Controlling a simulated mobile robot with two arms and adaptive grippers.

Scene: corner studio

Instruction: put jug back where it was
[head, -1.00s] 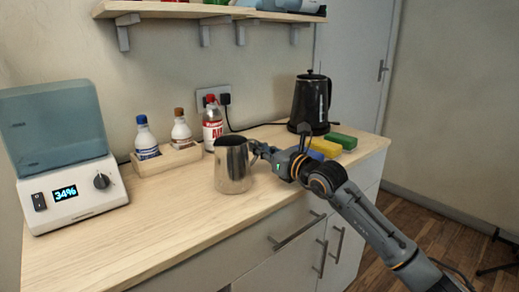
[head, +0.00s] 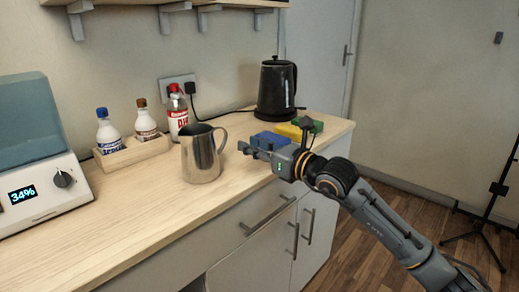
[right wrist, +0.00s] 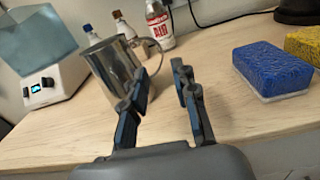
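The steel jug (head: 201,158) stands upright on the wooden counter, its handle towards the right. My right gripper (head: 244,148) is just to the right of the jug, apart from the handle and empty. In the right wrist view the two fingers of the gripper (right wrist: 160,76) are spread open, with clear counter between them. The jug (right wrist: 108,68) shows there just beyond the left finger, which hides part of it. My left gripper is not in view.
A wooden holder (head: 135,153) with bottles stands behind the jug at left, beside a red-labelled bottle (head: 177,112). A device reading 34% (head: 35,180) is far left. A blue sponge (head: 272,140), other sponges and a black kettle (head: 276,88) are right. The front counter is clear.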

